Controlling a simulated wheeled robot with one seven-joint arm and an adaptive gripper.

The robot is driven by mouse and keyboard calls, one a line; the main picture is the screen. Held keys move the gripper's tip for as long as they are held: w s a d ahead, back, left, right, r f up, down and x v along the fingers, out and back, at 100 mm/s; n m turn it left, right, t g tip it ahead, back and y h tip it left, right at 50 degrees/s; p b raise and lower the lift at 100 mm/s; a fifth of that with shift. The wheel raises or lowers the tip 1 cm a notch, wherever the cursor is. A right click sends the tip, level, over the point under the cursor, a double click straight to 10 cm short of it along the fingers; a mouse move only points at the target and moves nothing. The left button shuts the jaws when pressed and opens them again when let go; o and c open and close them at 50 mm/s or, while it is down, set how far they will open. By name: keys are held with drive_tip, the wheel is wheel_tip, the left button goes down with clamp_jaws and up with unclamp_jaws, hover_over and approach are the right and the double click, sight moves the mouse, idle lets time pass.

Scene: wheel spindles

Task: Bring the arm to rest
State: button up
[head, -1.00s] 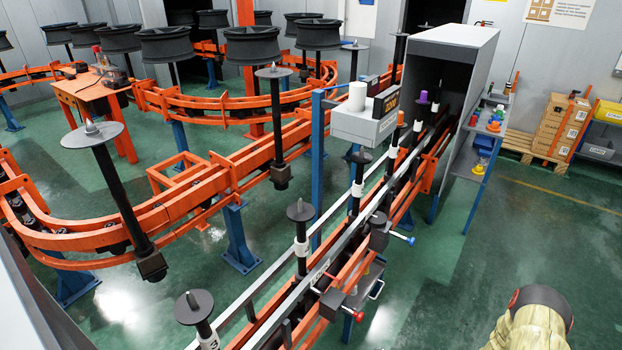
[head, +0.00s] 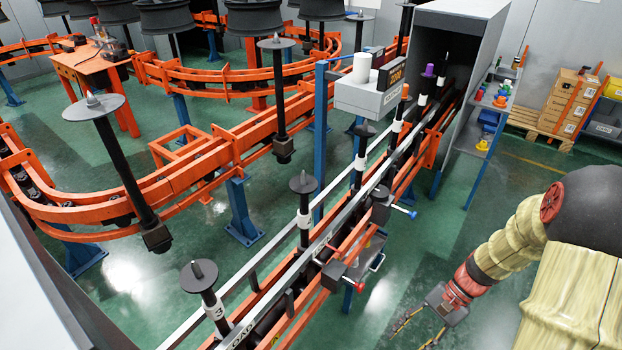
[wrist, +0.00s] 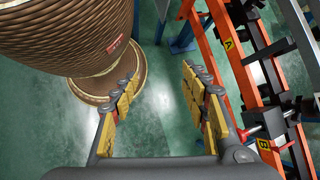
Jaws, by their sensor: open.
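My arm (head: 505,240), in a pale yellow sleeve with red and dark joints, comes in from the right edge of the head view. It hangs down over the green floor, right of the spindle line. My gripper (head: 414,336) is at its lower end near the bottom edge of that view. In the wrist view my gripper (wrist: 158,75) is open, with a wide gap between its yellow-padded fingers. Nothing is between them except floor farther below. Nothing is held.
Orange rails with black spindles (head: 304,215) run left of my gripper. A red-handled lever (head: 345,285) sticks out from them towards it. A big brown ribbed drum (wrist: 70,30) stands left in the wrist view.

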drive_tip(key=s+a+r+n+t+h, duration=0.2)
drive_tip(key=r+n+t, duration=0.1)
drive_tip(key=r, duration=0.6)
drive_tip(key=s+a+r+n+t+h, duration=0.1)
drive_tip(key=a+r+n+t+h, duration=0.1)
drive_tip(key=r, duration=0.8)
drive_tip(key=s+a+r+n+t+h, duration=0.1)
drive_tip(key=r+n+t, duration=0.3)
drive_tip(key=r, duration=0.5)
drive_tip(key=shift+s+a+r+h, duration=0.35)
drive_tip(key=shift+s+a+h, duration=0.05)
drive_tip(key=shift+s+h, duration=0.45)
drive_tip(key=shift+c, duration=0.5)
